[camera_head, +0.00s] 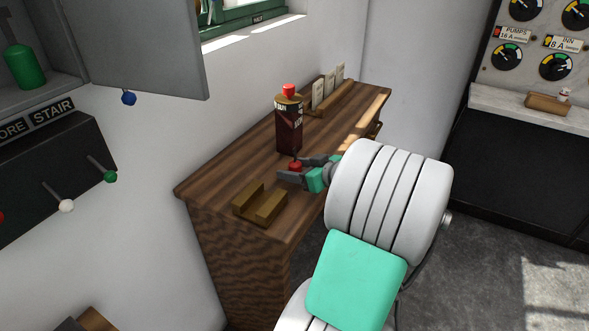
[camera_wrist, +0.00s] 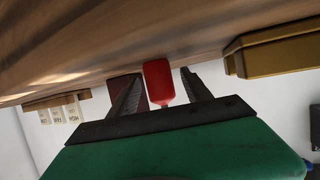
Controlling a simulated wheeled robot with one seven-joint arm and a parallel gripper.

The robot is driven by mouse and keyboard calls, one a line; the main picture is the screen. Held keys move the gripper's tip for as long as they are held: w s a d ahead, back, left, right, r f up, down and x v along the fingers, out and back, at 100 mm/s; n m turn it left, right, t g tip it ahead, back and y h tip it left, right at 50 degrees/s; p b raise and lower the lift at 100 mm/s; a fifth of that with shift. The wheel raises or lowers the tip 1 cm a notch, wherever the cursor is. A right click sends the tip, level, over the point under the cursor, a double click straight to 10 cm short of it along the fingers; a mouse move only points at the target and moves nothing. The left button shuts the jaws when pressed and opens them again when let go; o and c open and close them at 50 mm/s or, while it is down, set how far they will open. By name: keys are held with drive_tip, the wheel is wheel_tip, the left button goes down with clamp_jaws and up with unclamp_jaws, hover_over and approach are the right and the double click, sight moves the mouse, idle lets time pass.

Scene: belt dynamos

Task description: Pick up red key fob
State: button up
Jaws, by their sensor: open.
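The red key fob (camera_head: 295,166) stands on the wooden desk (camera_head: 222,185), in front of a dark bottle-like can with a red cap. My gripper (camera_head: 290,168) is open at the fob, with a finger on either side of it. In the wrist view the red fob (camera_wrist: 157,82) sits between the two dark fingers of my gripper (camera_wrist: 160,93), with a gap to each finger. I cannot tell from the head view how much of the fob is behind the near finger.
The dark can (camera_head: 289,125) stands close behind the fob. A brass-coloured grooved block (camera_head: 260,203) lies nearer the desk's front left. A wooden rack with cards (camera_head: 327,92) stands at the back. A grey cabinet door (camera_head: 150,45) hangs at the upper left.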

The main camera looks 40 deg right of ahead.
clamp_jaws()
idle(0.5)
drive_tip(key=shift+r, duration=0.15)
